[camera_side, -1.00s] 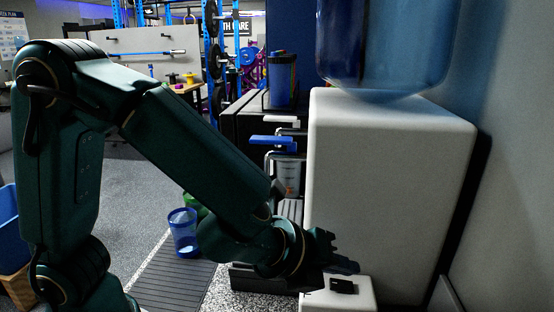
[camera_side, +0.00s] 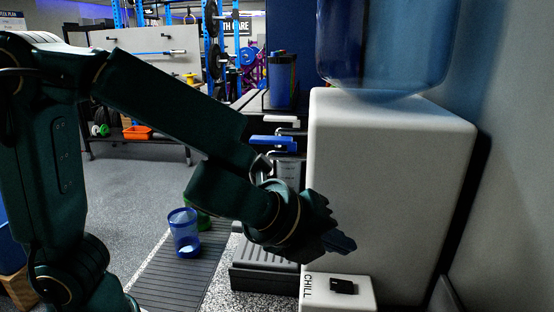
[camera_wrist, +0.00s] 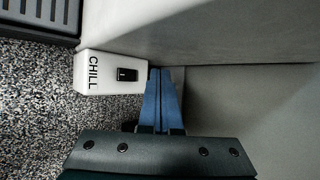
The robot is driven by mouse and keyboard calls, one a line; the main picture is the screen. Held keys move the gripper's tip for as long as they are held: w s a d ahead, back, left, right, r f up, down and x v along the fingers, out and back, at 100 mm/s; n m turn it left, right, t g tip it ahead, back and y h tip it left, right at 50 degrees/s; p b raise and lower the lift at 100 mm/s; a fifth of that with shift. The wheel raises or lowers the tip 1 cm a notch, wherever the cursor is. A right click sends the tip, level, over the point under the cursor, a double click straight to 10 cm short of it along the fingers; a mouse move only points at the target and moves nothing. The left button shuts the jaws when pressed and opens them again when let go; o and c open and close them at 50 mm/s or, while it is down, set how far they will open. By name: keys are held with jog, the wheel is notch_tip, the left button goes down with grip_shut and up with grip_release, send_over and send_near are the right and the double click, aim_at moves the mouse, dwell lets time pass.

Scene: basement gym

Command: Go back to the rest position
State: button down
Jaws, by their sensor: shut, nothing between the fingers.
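My gripper (camera_side: 343,243) is shut and empty, in front of the white water dispenser's side. In the wrist view its blue fingers (camera_wrist: 160,88) lie together, pointing at the dispenser. A white box marked CHILL (camera_side: 316,289) with a black switch (camera_side: 343,286) sits low at the dispenser's foot, below my gripper and apart from it in the side view. The box (camera_wrist: 100,64) and its switch (camera_wrist: 127,75) also show left of the fingertips in the wrist view.
The white dispenser (camera_side: 390,190) carries a large blue bottle (camera_side: 385,45). A blue-handled tap (camera_side: 272,142) is on its left side, above a grey drip tray (camera_side: 265,254). A blue cup (camera_side: 184,233) stands on a ribbed mat (camera_side: 170,277). Open floor lies at the left.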

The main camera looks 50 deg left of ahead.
jog(key=n, duration=0.3)
jog(key=shift+s+a+n, duration=0.1)
jog(key=shift+a+n, duration=0.2)
jog(key=s+a+n+g, duration=0.2)
jog(key=s+a+n, duration=0.3)
jog(key=n, duration=0.5)
jog(key=s+a+n+g+y, duration=0.1)
jog(key=s+a+n, duration=0.4)
jog(key=s+n, duration=0.5)
jog(key=shift+n+g, duration=0.7)
